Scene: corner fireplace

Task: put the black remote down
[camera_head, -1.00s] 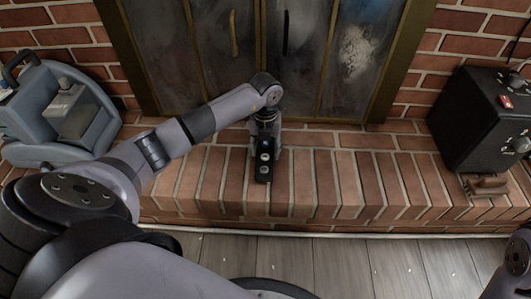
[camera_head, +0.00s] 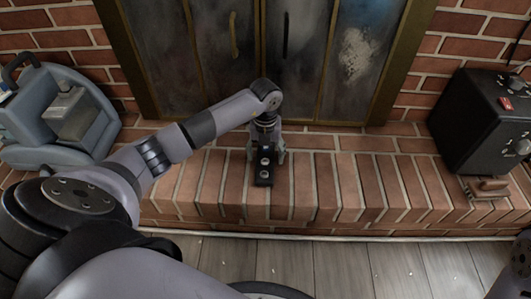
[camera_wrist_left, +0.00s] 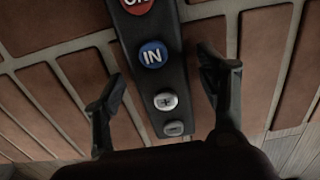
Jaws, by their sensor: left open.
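The black remote (camera_head: 264,172) lies on the brick hearth ledge in front of the fireplace doors. In the left wrist view the remote (camera_wrist_left: 158,75) shows a red button at the top, a blue "IN" button and grey plus and minus buttons. My left gripper (camera_head: 266,155) is over the remote in the head view. In the wrist view its two fingers (camera_wrist_left: 163,85) stand open, one on each side of the remote, with a gap on both sides. Whether the remote's far end reaches further is cut off by the wrist frame. My right gripper is not in view.
The brick hearth ledge (camera_head: 340,185) has free room on both sides of the remote. A blue-grey machine (camera_head: 60,115) stands at the left. A black box with knobs (camera_head: 480,120) and a small brown object (camera_head: 487,188) are at the right. Fireplace doors (camera_head: 300,60) rise behind.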

